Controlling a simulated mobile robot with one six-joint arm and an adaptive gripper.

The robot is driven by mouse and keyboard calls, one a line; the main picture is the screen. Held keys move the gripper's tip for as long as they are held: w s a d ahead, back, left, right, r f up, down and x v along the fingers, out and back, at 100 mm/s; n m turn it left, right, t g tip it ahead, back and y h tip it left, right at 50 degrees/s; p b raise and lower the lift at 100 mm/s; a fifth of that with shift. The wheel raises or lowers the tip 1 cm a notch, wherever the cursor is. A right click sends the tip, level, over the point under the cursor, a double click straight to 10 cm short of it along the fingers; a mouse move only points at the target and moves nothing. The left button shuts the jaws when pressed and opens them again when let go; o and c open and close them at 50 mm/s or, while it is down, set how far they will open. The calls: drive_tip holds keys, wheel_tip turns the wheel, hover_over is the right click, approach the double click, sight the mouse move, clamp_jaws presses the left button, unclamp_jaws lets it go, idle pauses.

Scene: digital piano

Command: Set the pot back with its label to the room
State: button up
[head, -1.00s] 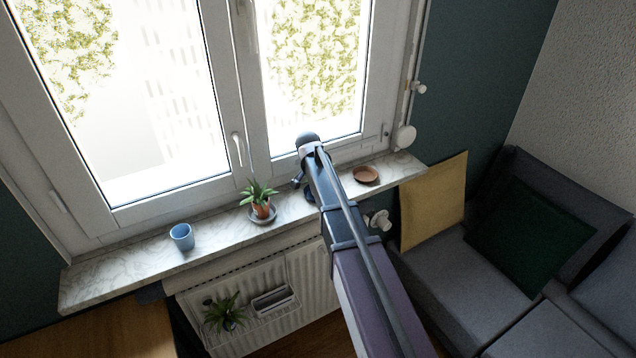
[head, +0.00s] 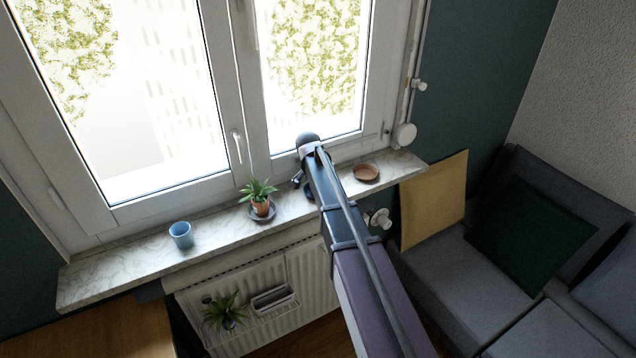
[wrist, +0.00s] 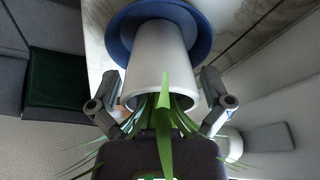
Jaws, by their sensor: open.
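A white pot (wrist: 160,62) with a green plant (wrist: 165,118) stands on a blue saucer (wrist: 200,22) in the wrist view, which shows it upside down. No label shows on the side of the pot that I see. My gripper (wrist: 160,76) is open, with one finger on each side of the pot. I cannot tell whether either finger touches it. In the head view my arm hides the pot; only a bit of dark finger (head: 297,181) shows beside the arm, above the marble windowsill (head: 118,262).
Along the sill stand a blue cup (head: 181,235), a potted plant in terracotta (head: 261,208) on a grey saucer close to the left of my gripper, and an empty terracotta saucer (head: 366,173) to the right. The window (head: 238,145) is behind; a sofa (head: 450,275) is at right.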

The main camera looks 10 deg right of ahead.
drive_tip(key=shift+p+v, duration=2.45)
drive_tip(key=shift+v, duration=0.1)
drive_tip(key=shift+d+f, duration=0.1)
drive_tip(key=shift+f, duration=0.1)
drive_tip(key=shift+b+x, duration=2.55)
drive_tip(key=shift+b, duration=0.05)
wheel_tip(320, 180, up, 7)
drive_tip(key=p, duration=0.6)
drive_tip(key=shift+f+p, duration=0.1)
drive_tip(key=shift+p, duration=0.25)
drive_tip(key=s+d+n+y, duration=0.1)
drive_tip(key=s+n, duration=0.3)
drive_tip(key=s, duration=0.3)
drive_tip(key=s+d+f+n+t+y+b, duration=0.1)
drive_tip(key=s+n, duration=0.3)
drive_tip(key=s, duration=0.4)
drive_tip(key=shift+s+d+f+n, duration=0.25)
drive_tip(key=shift+d+n, duration=0.05)
drive_tip(key=shift+d, duration=0.2)
